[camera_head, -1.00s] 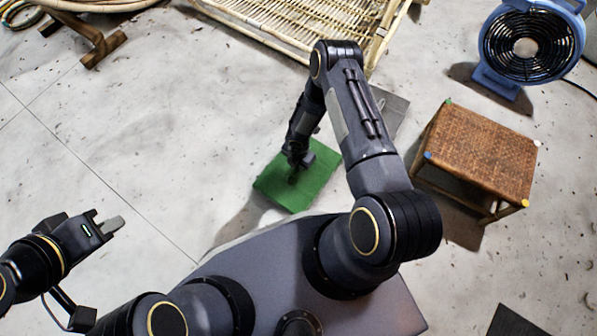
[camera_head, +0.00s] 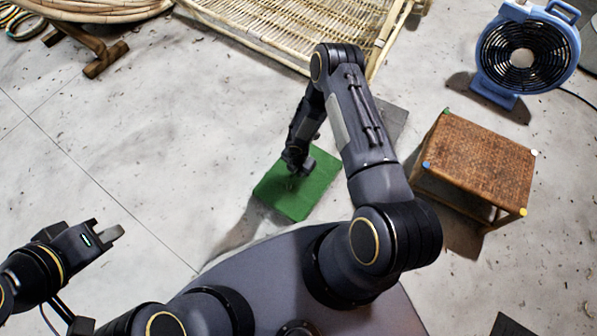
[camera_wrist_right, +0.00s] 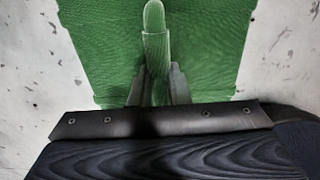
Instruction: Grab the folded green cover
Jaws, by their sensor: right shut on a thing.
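The folded green cover (camera_head: 309,196) is a flat, roughly square green piece in the middle of the head view, near the front of my base. My right gripper (camera_head: 293,172) reaches down onto its upper left part. In the right wrist view the cover (camera_wrist_right: 212,45) fills the upper middle, and my right gripper (camera_wrist_right: 154,85) is shut on a raised green part of it.
A woven rattan stool (camera_head: 478,165) with coloured corner caps stands at the right. A blue fan (camera_head: 522,52) stands behind it. A rattan frame (camera_head: 300,25) lies at the top. A dark grey flat panel (camera_head: 392,125) lies behind my right arm.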

